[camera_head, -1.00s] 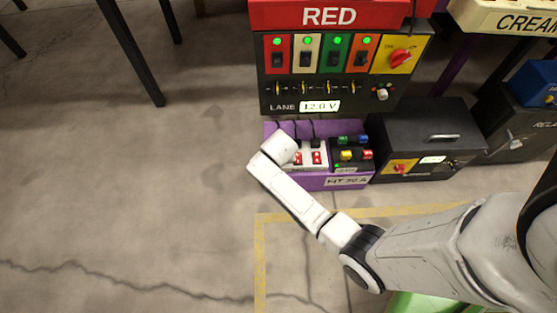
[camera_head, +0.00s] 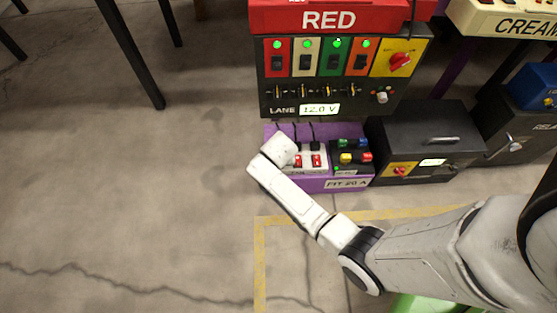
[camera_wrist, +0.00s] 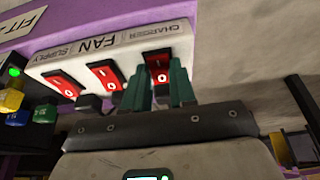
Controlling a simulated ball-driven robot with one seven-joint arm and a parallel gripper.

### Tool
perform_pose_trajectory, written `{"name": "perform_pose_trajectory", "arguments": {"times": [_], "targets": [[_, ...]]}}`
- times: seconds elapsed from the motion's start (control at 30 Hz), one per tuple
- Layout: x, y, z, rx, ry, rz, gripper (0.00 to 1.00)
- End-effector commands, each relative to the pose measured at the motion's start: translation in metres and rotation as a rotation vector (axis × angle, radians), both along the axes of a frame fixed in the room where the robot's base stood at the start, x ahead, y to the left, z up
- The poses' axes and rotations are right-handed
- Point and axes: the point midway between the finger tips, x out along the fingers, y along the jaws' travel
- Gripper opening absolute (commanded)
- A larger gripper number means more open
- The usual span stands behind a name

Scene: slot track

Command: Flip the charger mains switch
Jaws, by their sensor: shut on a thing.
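The charger switch (camera_wrist: 157,57) is a red rocker at one end of a white strip (camera_wrist: 120,50), under the printed word CHARGER in the wrist view. A white 0 shows on it. My gripper (camera_wrist: 161,72) has its dark green fingers at this switch, one on each side, and is shut on it; the exact contact is partly hidden. The fan switch (camera_wrist: 104,75) and the supply switch (camera_wrist: 63,84) are red rockers beside it. In the head view my wrist hides the charger end of the white strip (camera_head: 308,170).
Black plugs (camera_head: 314,144) with cords stand behind the switches. A dark block with coloured knobs (camera_head: 346,158) adjoins the strip on the purple box (camera_head: 310,186). A black case (camera_head: 425,135) stands right of it, and the RED lane panel (camera_head: 330,95) rises behind.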

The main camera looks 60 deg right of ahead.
Motion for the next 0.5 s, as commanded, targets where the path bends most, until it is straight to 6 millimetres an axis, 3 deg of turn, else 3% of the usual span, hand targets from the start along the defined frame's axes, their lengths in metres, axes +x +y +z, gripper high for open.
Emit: {"name": "perform_pose_trajectory", "arguments": {"times": [0.17, 0.5], "targets": [[0.0034, -0.004, 0.0091, 0.077, 0.06, -0.002, 0.0], [0.0063, -0.0084, 0.0038, 0.238, 0.185, -0.001, 0.0]]}}
